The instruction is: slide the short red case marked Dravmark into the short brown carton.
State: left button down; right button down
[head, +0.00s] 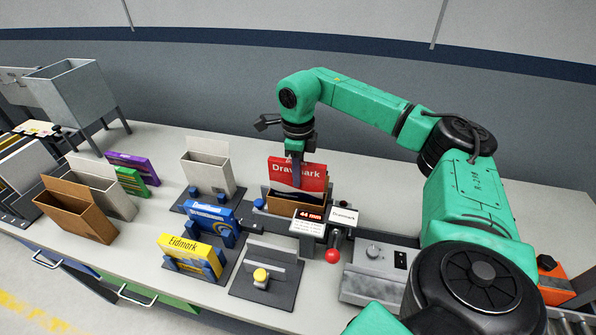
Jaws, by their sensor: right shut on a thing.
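The red case marked Dravmark (298,171) stands upright at the middle of the table. My right gripper (297,158) comes down from above and is shut on its upper edge. The case's lower part is hidden behind the front wall of a brown carton (294,207), which sits in a dark fixture. The case appears to be partly inside this carton, with its upper part standing above the rim. How deep it sits cannot be seen. My left gripper is not in view.
Blue (212,216) and yellow (193,250) cases stand left in holders. A pale carton (208,168), another brown carton (76,210) and a grey hopper (75,93) lie further left.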

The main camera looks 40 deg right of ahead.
aim_at(298, 198)
jog(key=shift+f+b, duration=1.4)
jog(key=shift+f, duration=0.85)
jog(key=c, duration=0.7)
grip_release()
jog(key=shift+r, duration=0.1)
notch_tip(298, 198, up, 7)
jog(key=p, duration=0.6)
